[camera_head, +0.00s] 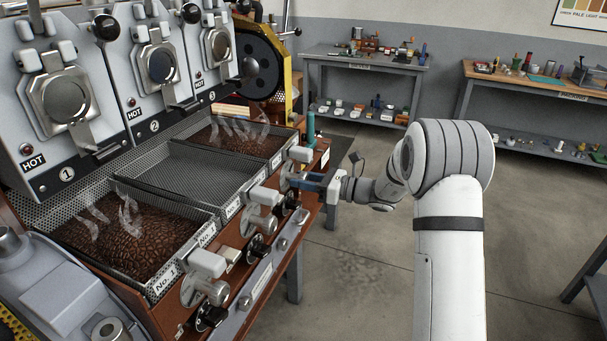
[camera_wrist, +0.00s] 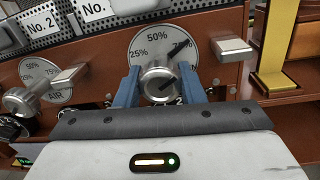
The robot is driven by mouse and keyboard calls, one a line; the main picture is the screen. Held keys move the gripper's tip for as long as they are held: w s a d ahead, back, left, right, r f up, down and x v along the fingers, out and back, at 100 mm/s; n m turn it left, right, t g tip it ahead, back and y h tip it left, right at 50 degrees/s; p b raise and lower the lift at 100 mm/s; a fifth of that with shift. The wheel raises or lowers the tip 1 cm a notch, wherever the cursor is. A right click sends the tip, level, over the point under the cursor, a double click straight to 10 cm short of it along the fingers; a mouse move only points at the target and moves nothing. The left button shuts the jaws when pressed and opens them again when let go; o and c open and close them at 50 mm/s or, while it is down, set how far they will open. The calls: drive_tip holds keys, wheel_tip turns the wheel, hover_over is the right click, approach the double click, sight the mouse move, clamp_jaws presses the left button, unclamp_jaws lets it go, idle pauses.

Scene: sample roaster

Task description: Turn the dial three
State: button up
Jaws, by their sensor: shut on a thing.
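The gripped dial (camera_wrist: 168,34), at the rightmost cooling tray position, has a round grey face marked 25% and 50%. A further mark at its upper right is partly covered by the dark pointer, which slants up and right. Its silver knob (camera_wrist: 157,78) sits between the blue fingers of my gripper (camera_wrist: 158,92), one on each side, shut on it. In the head view my gripper (camera_head: 305,180) reaches this dial from the right, and my gripper and the white handle partly hide its face. The lower part of the dial is hidden in the wrist view.
A white handle (camera_wrist: 234,48) juts out right of the dial. Another dial (camera_wrist: 46,78) is to the left, and a yellow post (camera_wrist: 276,45) stands at right. Trays of steaming beans (camera_head: 125,235) lie behind the front panel. Open floor (camera_head: 350,270) lies to the right.

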idle(0.4)
drive_tip(key=o, duration=1)
drive_tip(key=v, duration=0.7)
drive_tip(key=shift+s+d, duration=0.1)
drive_tip(key=shift+d, duration=0.3)
